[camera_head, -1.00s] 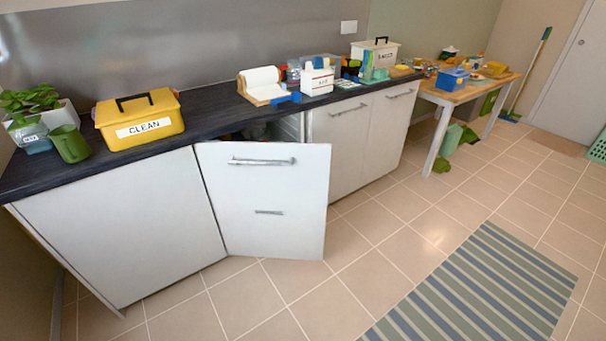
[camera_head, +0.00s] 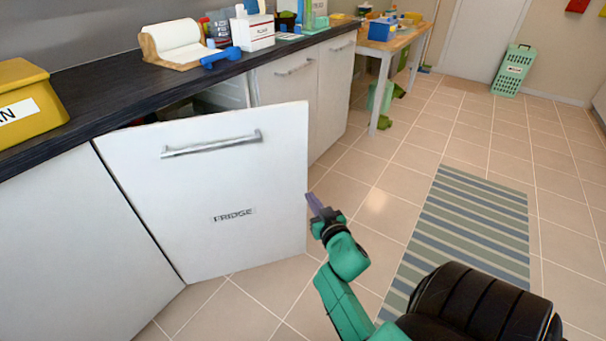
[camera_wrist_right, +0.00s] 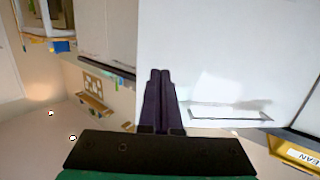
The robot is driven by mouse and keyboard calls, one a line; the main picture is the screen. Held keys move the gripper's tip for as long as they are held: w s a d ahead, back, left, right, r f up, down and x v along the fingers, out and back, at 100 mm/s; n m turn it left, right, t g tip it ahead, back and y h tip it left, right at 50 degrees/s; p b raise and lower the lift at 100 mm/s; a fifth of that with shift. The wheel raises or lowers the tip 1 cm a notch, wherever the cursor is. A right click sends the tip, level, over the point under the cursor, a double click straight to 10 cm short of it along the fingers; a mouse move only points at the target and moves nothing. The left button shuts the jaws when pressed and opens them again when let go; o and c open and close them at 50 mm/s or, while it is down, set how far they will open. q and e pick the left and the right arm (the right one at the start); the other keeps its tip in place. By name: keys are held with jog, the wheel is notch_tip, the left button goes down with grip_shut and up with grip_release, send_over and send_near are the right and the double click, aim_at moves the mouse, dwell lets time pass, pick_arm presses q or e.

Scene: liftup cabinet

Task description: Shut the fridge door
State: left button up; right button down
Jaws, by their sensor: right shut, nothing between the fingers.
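The fridge door (camera_head: 215,185) is a white panel with a metal bar handle (camera_head: 212,144) and a "FRIDGE" label. It stands partly open under the dark counter, hinged on its left side, with a dark gap behind its top edge. My right gripper (camera_head: 314,202) is shut and empty, close to the door's free right edge; I cannot tell whether it touches. In the right wrist view the shut fingers (camera_wrist_right: 160,95) point up in front of the white door (camera_wrist_right: 215,65), and its handle (camera_wrist_right: 230,114) lies to their right. My left gripper is not in view.
The dark counter (camera_head: 105,98) carries a yellow box (camera_head: 28,105), a paper roll (camera_head: 172,42) and a white box (camera_head: 250,30). White cabinets (camera_head: 290,85) stand beyond the door. A wooden table (camera_head: 400,40) is further back. The tiled floor by the striped mat (camera_head: 470,225) is clear.

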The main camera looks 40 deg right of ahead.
notch_tip(320, 180, up, 5)
jog(key=d+t+h, duration=0.1)
jog(key=d, duration=0.1)
jog(key=b, duration=0.2)
send_near(300, 149)
jog(key=shift+m, duration=0.3)
jog(key=x, duration=0.5)
jog(key=shift+w+d+f, duration=0.15)
jog(key=shift+w, duration=0.15)
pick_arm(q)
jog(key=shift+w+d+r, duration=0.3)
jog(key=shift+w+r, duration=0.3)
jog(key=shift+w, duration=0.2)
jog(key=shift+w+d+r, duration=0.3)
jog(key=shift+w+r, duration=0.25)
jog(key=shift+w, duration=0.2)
pick_arm(e)
jog(key=shift+w+d, duration=0.2)
jog(key=shift+w, duration=0.35)
